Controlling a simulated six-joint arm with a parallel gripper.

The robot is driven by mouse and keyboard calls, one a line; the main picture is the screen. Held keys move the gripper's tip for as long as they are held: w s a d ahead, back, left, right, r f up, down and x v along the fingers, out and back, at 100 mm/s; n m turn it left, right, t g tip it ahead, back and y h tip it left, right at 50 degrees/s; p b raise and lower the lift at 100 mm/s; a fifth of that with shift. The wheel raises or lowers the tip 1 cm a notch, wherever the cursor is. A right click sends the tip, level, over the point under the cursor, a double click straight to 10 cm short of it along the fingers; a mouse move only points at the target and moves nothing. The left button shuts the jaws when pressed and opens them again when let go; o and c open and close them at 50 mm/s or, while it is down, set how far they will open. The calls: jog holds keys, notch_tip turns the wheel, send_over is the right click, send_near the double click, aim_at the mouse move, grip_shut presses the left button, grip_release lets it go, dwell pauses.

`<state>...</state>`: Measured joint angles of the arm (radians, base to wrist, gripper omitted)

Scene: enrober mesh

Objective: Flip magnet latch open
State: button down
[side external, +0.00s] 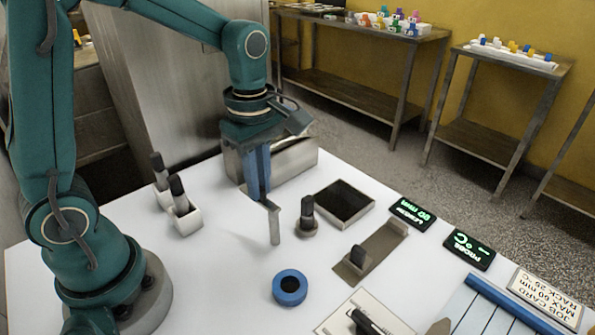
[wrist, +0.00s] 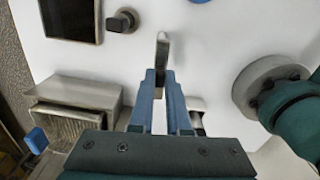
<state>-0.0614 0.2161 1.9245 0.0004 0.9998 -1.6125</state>
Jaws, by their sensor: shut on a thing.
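My gripper (side external: 263,199) points down above the white table, its blue fingers closed on a slim grey metal bar (side external: 275,228). The bar hangs below the fingertips, with its lower end close to the table; I cannot tell whether it touches. In the wrist view the bar (wrist: 162,48) stands out beyond the fingertips of my gripper (wrist: 160,76). No part is clearly recognisable as the magnet latch. A metal box (side external: 290,160) stands behind the gripper; in the wrist view this box (wrist: 80,92) shows a ribbed opening and a small blue piece (wrist: 36,140) near it.
A dark square pad (side external: 345,202), a black knob (side external: 307,208) and a brown plate (side external: 385,247) with a black grip lie right of the bar. A blue ring (side external: 290,288) lies in front. Black-handled tools stand in white holders (side external: 186,220) at left. Two displays (side external: 468,250) line the right edge.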

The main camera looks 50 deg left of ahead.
jog(key=c, duration=0.9)
grip_release()
jog(key=shift+r, duration=2.6)
